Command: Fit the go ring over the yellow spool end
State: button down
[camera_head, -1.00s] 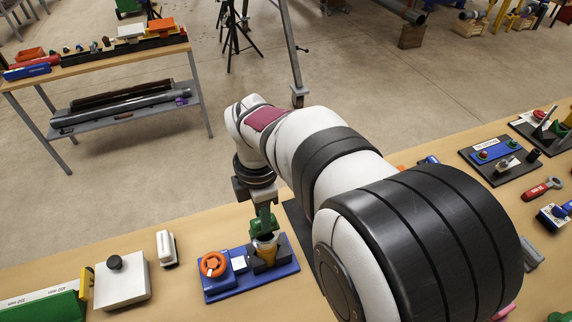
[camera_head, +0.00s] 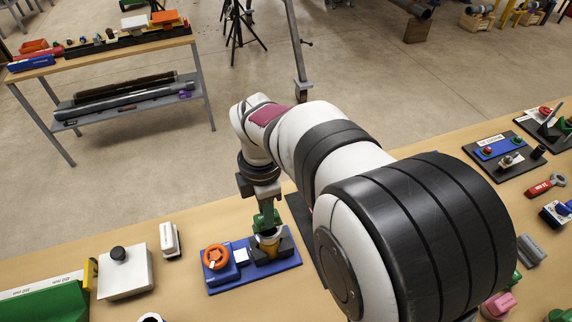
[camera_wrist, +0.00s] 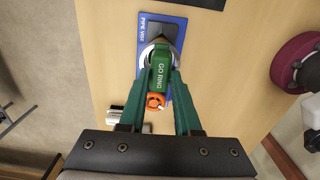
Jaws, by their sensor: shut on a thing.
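My gripper (camera_head: 266,219) has green fingers and is shut on the go ring, whose green labelled body (camera_wrist: 160,68) sits between the fingers in the wrist view. The gripper is directly above the yellow spool end (camera_head: 268,247), which stands up in the black vise on a blue base (camera_head: 225,283). A pale round rim shows at the spool's top in the head view and around the ring's body in the wrist view. The ring's body covers most of the spool from above, so I cannot tell whether the ring is around the end or just over it.
An orange round handle (camera_head: 215,257) sits on the base's left part. A white block with a black knob (camera_head: 124,274) and a small white device (camera_head: 169,240) stand to the left. Several tool boards lie far right. Bench is bare between the white device and the base.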

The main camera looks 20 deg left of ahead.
jog(key=shift+f, duration=1.3)
jog(key=c, duration=0.5)
grip_release()
jog(key=shift+r, duration=2.45)
jog(key=shift+r, duration=0.15)
